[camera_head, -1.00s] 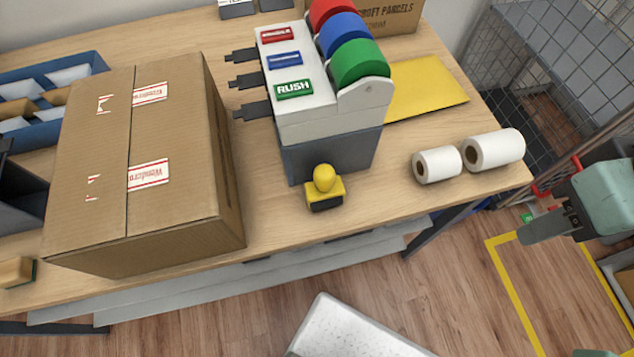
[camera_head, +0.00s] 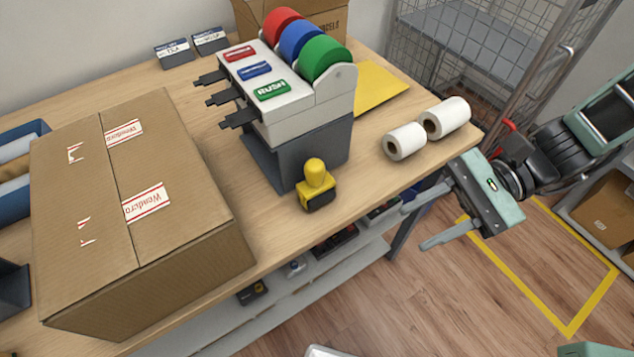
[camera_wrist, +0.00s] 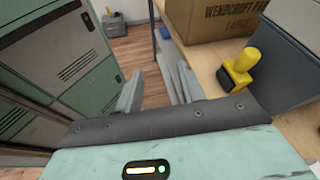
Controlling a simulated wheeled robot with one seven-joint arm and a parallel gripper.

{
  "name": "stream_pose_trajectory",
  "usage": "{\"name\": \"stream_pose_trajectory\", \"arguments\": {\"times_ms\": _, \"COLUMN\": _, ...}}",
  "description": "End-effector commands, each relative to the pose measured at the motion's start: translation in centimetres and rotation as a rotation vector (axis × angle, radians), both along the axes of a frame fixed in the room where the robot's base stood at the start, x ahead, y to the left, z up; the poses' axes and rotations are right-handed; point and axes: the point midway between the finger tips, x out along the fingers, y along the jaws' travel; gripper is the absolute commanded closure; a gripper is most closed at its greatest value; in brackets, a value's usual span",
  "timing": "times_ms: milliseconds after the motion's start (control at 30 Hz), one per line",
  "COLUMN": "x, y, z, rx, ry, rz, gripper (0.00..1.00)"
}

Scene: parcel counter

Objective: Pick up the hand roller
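The hand roller (camera_head: 316,185), a yellow tool with a rounded knob on top and a dark underside, stands upright on the counter (camera_head: 225,165) near its front edge, before the tape dispenser. It also shows in the wrist view (camera_wrist: 240,66), right of the fingers. My gripper (camera_head: 416,228) is open and empty, off the counter's front edge, to the right of the roller and lower in the picture. In the wrist view its two fingers (camera_wrist: 156,86) stand apart with nothing between them.
The dispenser (camera_head: 305,140), with red, blue and green rolls, stands just behind the roller. A large carton (camera_head: 90,190) is to the left. Two white rolls (camera_head: 405,141) lie to the right. A shelf (camera_head: 290,295) with items runs below the counter. A wire cage (camera_head: 450,50) stands behind.

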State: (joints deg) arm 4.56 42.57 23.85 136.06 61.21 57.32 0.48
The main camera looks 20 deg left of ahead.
Motion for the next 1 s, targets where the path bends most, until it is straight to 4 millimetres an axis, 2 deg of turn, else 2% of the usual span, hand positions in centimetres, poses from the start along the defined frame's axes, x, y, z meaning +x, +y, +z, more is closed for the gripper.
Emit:
{"name": "stream_pose_trajectory", "arguments": {"times_ms": 33, "x": 1.5, "y": 0.2, "z": -1.4, "rx": 0.033, "ry": 0.101, "rz": -0.111, "gripper": 0.61}}
{"name": "stream_pose_trajectory", "arguments": {"times_ms": 200, "x": 6.1, "y": 0.5, "z": -3.9, "rx": 0.124, "ry": 0.344, "rz": -0.409, "gripper": 0.61}}
{"name": "stream_pose_trajectory", "arguments": {"times_ms": 400, "x": 9.1, "y": -0.1, "z": -5.8, "rx": 0.183, "ry": 0.481, "rz": -0.594, "gripper": 0.61}}
{"name": "stream_pose_trajectory", "arguments": {"times_ms": 567, "x": 9.5, "y": 1.2, "z": -5.9, "rx": 0.19, "ry": 0.504, "rz": -0.621, "gripper": 0.61}}
{"name": "stream_pose_trajectory", "arguments": {"times_ms": 1000, "x": 8.7, "y": 10.0, "z": -5.8, "rx": 0.188, "ry": 0.5, "rz": -0.617, "gripper": 0.61}}
